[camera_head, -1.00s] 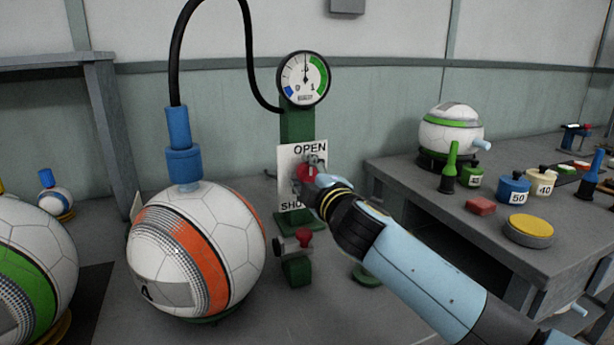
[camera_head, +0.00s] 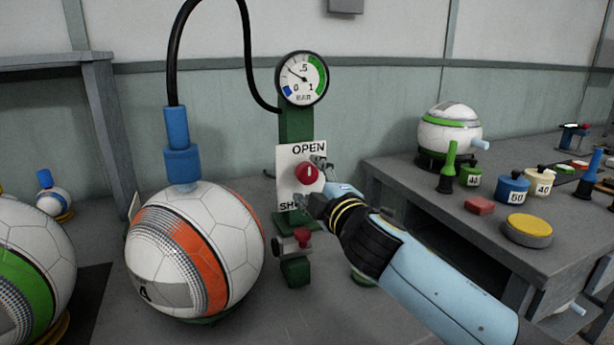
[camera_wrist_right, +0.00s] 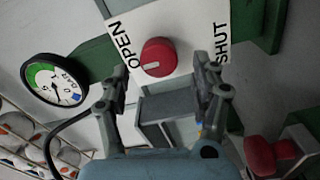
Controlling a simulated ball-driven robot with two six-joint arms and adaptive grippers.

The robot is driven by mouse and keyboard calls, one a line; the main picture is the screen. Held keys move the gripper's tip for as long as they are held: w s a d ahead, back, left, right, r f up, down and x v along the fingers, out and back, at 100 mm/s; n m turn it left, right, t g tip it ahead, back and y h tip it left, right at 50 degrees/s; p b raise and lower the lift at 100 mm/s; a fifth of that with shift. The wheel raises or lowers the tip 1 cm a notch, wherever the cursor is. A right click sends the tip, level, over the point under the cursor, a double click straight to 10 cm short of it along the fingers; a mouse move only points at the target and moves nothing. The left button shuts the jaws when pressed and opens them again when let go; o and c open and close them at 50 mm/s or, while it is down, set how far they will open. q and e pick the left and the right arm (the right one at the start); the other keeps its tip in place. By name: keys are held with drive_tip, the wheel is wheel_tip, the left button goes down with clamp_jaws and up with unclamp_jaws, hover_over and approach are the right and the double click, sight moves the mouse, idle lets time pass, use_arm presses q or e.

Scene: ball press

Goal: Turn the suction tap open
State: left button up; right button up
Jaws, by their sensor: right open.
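The suction tap is a red round knob (camera_head: 306,175) on a white plate (camera_head: 289,183) marked OPEN at the top and SHUT at the bottom, on a green post (camera_head: 296,125). Its white mark points toward OPEN. In the right wrist view the knob (camera_wrist_right: 159,57) shows whole, its mark toward the OPEN side. My right gripper (camera_head: 317,184) is open and empty, in front of the knob, with its fingers apart from it. In the wrist view the fingertips (camera_wrist_right: 160,82) are spread below the knob. My left gripper is not in view.
A gauge (camera_head: 302,78) tops the post, needle left of .5. A black hose runs to a blue fitting (camera_head: 182,165) on an orange-banded ball (camera_head: 195,255). A red-handled valve (camera_head: 301,238) sits below the plate. A grey bench (camera_head: 455,205) with weights stands right.

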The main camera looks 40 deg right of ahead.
drive_tip(key=v, duration=0.8)
drive_tip(key=shift+s, duration=0.2)
drive_tip(key=shift+a, duration=0.1)
